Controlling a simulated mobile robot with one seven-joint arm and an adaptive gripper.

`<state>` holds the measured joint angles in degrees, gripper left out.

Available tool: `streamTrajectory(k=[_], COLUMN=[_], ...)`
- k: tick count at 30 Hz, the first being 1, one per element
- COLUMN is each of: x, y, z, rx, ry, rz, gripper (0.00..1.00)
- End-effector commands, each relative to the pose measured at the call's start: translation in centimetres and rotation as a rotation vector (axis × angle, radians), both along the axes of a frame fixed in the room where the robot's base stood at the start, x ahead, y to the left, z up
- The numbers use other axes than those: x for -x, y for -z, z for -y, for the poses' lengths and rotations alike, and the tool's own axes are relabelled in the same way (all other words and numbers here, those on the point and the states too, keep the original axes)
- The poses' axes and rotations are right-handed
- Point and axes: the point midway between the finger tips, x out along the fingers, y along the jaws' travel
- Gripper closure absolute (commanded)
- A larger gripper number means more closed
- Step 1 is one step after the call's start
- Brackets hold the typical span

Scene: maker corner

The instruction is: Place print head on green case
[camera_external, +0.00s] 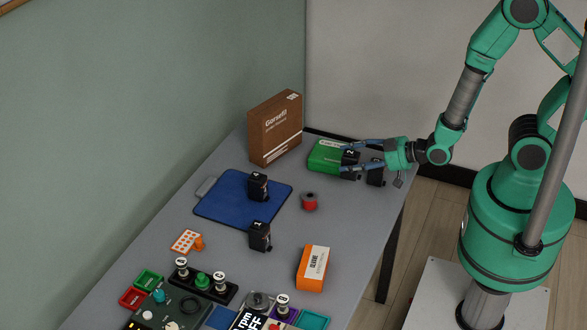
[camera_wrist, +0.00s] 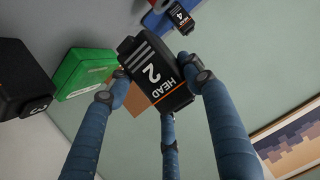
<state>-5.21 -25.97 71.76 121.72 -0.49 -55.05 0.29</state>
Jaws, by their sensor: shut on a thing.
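My gripper (camera_external: 354,159) is shut on a black print head (camera_external: 350,157) with a white 2. In the wrist view the fingers (camera_wrist: 165,85) hold this tilted print head (camera_wrist: 158,75), labelled "HEAD 2". The green case (camera_external: 324,156) lies at the far right of the table. In the external view the held head overlaps the case's right end; I cannot tell whether they touch. The green case also shows beside the head in the wrist view (camera_wrist: 84,75). Part of the case is hidden behind the head and gripper.
Another black print head (camera_external: 375,178) stands close right of my gripper, near the table edge. A brown box (camera_external: 274,128) stands left of the case. A blue mat (camera_external: 225,200) bears a head (camera_external: 258,187); head 1 (camera_external: 260,237) and a red spool (camera_external: 309,202) are nearby.

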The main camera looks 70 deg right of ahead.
Motion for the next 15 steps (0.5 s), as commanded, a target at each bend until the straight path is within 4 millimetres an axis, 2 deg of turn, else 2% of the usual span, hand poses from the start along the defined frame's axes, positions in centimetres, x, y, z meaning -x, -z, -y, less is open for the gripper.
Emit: streamTrajectory(k=[8,15], x=[-3.5,-6.8], y=[-1.9,-3.5], z=[3.7,8.2], rx=[-0.004,-0.003], ry=[0.031,0.059], rz=[0.004,0.004], gripper=[0.82,0.82])
